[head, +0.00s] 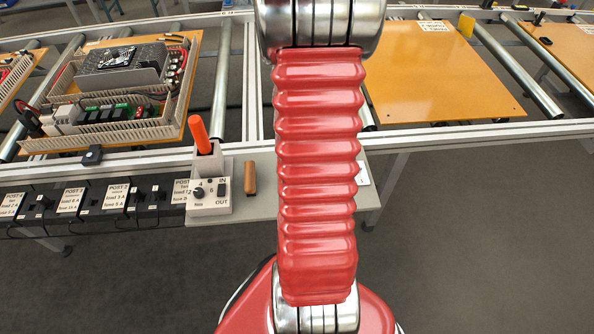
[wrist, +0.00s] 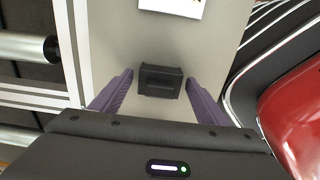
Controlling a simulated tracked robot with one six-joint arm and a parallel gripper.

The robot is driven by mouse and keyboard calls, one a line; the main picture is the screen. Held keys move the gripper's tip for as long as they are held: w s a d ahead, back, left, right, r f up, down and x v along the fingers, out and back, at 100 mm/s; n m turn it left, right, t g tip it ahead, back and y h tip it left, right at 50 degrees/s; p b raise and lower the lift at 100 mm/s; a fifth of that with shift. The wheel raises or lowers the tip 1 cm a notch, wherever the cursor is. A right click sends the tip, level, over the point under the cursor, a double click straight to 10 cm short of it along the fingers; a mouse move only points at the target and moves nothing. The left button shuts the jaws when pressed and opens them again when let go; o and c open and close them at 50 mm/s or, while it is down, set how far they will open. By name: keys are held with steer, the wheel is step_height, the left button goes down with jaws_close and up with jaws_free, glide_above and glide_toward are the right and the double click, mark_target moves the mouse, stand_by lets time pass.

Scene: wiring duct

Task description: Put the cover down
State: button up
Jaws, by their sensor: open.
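A small black piece (wrist: 160,81), which I take to be the cover, sits on the grey shelf (wrist: 203,46) in the wrist view. My gripper (wrist: 159,77) has its two purple fingers spread, one on each side of this piece, with a gap visible on both sides. The fingers do not close on it. In the head view my red arm hides the gripper and the black piece; only part of the grey shelf (head: 262,208) shows.
A white card (wrist: 175,6) lies beyond the black piece. On the shelf's left stand a control box (head: 210,197), an orange-red handled tool (head: 199,135) and a brown handle (head: 250,178). Behind is a roller conveyor with a wired panel (head: 120,80) and a bare orange board (head: 440,85).

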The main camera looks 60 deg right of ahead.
steer(key=shift+r, duration=0.15)
step_height(320, 180, up, 12)
stand_by(0.7)
stand_by(0.7)
steer(key=w+a+r+m+t, duration=0.1)
steer(key=a+r, duration=0.4)
steer(key=a, duration=0.5)
steer(key=w+a+r+m+t, duration=0.1)
steer(key=a+r+m, duration=0.3)
steer(key=a, duration=0.7)
steer(key=w+a+r+m+t, duration=0.1)
steer(key=a+r+m+t, duration=0.2)
steer(key=a+r, duration=0.3)
steer(key=a, duration=0.4)
steer(key=shift+a+r+t, duration=0.15)
steer(key=shift+r+t, duration=0.15)
stand_by(0.4)
